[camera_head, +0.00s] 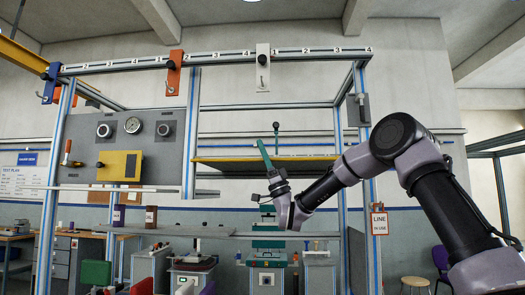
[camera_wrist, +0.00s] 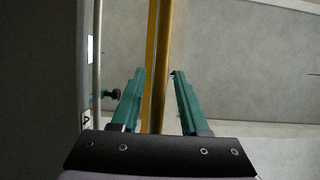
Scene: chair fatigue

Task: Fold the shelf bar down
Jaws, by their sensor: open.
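A yellow-edged shelf bar (camera_head: 225,159) runs level across the middle of the frame in the head view. My gripper (camera_head: 264,150) points up in front of it, with green fingers. In the wrist view my gripper (camera_wrist: 156,72) is open, its two green fingers apart. A long yellow bar (camera_wrist: 163,40) shows between them in the picture, touching neither finger clearly. I cannot tell whether it lies within the jaws or behind them. A dark knob (camera_wrist: 113,94) on a green stem shows beside the left finger.
A numbered top rail (camera_head: 215,57) carries an orange hook plate (camera_head: 174,75) and a white hook plate (camera_head: 263,68). A grey control panel (camera_head: 80,130) is at left. A blue-striped post (camera_head: 190,135) stands left of my gripper.

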